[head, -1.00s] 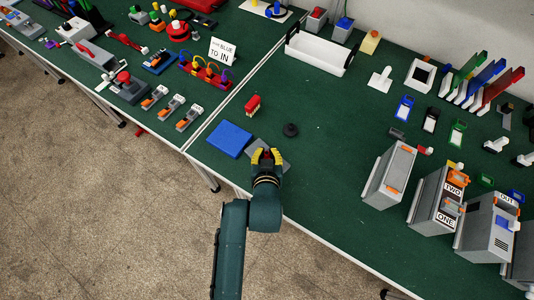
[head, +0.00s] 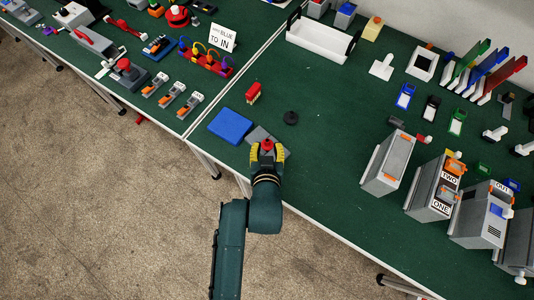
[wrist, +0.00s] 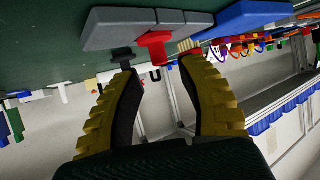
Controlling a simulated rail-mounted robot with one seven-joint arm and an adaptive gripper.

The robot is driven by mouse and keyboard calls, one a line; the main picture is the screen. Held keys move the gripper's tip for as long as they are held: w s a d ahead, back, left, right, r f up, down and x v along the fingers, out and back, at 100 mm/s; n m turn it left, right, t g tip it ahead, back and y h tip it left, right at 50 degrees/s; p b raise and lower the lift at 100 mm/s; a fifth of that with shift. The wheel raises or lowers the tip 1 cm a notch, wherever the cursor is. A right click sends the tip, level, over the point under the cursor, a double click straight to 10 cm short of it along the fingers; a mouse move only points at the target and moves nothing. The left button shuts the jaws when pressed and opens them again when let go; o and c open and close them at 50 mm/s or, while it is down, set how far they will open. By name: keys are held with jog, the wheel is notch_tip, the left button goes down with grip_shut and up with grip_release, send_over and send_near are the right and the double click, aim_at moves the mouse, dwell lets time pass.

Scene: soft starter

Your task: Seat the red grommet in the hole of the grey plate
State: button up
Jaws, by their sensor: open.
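The grey plate (head: 257,132) lies on the green table beside a blue block. It shows along the top of the wrist view (wrist: 115,32). The red grommet (wrist: 154,42) is at the plate's near side in the wrist view, its wide part close against the plate and a narrower part pointing toward me. It also shows between my fingers in the head view (head: 267,142). My gripper (wrist: 155,55) is open, with yellow-and-black fingers on either side of the grommet and visible gaps. The plate's hole is hidden, so I cannot tell how deep the grommet sits.
The blue block (head: 230,125) is left of the plate. A small red block (head: 254,92) and a dark round knob (head: 290,118) stand behind it. Grey boxes (head: 387,160) stand to the right. Table between knob and boxes is clear.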

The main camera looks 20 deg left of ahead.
jog(key=p+v, duration=0.1)
jog(key=v, duration=0.7)
jog(key=w+d+r+m+t+h, duration=0.1)
jog(key=w+d+r+t, duration=0.15)
jog(key=r, duration=0.55)
jog(key=w+d+r+m+t, duration=0.1)
jog(key=w+d+r+t, duration=0.15)
jog(key=r, duration=0.55)
jog(key=w+d+r+t+h, duration=0.1)
jog(key=w+d+r, duration=0.15)
jog(key=r, duration=0.55)
jog(key=s+d+r+m+t+h, duration=0.1)
jog(key=s+d+r+t, duration=0.1)
jog(key=r, duration=0.6)
jog(key=s+d+r+m+t+h, duration=0.2)
jog(key=s+d+r+t, duration=0.1)
jog(key=d+r, duration=0.4)
notch_tip(320, 180, up, 3)
jog(key=shift+s+d+f+h, duration=0.2)
jog(key=shift+s+h, duration=0.1)
jog(key=shift+s, duration=0.1)
notch_tip(320, 180, up, 31)
jog(key=p, duration=3)
jog(key=shift+f+p, duration=0.2)
jog(key=shift+p, duration=0.2)
